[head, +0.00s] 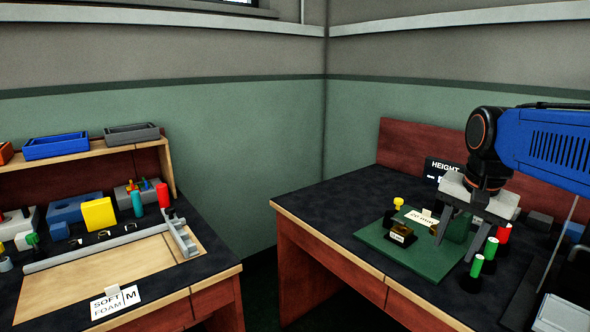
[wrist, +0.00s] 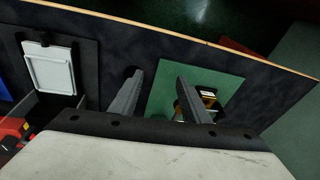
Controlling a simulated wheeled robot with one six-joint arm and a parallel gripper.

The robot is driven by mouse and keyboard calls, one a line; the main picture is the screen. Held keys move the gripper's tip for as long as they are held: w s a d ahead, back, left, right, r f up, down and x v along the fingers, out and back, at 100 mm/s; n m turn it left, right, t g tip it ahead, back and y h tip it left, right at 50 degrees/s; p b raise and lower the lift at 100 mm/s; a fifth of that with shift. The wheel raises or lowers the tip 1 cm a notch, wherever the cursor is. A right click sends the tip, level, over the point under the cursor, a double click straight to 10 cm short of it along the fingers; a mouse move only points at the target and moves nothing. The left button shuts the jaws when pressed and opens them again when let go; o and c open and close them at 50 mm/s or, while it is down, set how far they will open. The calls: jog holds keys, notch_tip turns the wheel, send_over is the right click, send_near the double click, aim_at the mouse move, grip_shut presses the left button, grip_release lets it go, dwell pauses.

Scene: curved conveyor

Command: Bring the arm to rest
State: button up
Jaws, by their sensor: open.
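My gripper (head: 454,252) hangs from the blue and black arm at the right of the head view, over the right table (head: 335,207). Its two grey fingers point down and stand apart with nothing between them. In the wrist view my gripper (wrist: 159,76) also shows its fingers spread and empty. The fingers are above or beside the right part of a green mat (head: 380,240); the exact height is unclear. The mat also shows in the wrist view (wrist: 165,92), partly behind the right finger.
On the mat are a yellow knob (head: 398,202), a dark labelled block (head: 402,237) and a "20 mm" card (head: 420,218). Red (head: 503,233) and green (head: 491,249) cylinders stand close right of the fingers. A HEIGHT sign (head: 440,168) stands behind. The left table (head: 105,275) holds several parts.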

jog(key=s+a+f+n+t, duration=0.1)
jog(key=s+a+f+n, duration=0.1)
jog(key=s+f+n, duration=0.2)
jog(key=s+a+f+n+t, duration=0.1)
jog(key=s+a+f+n, duration=0.2)
jog(key=s+f+n, duration=0.2)
jog(key=s+f, duration=0.3)
jog(key=s, duration=0.2)
jog(key=shift+f, duration=0.3)
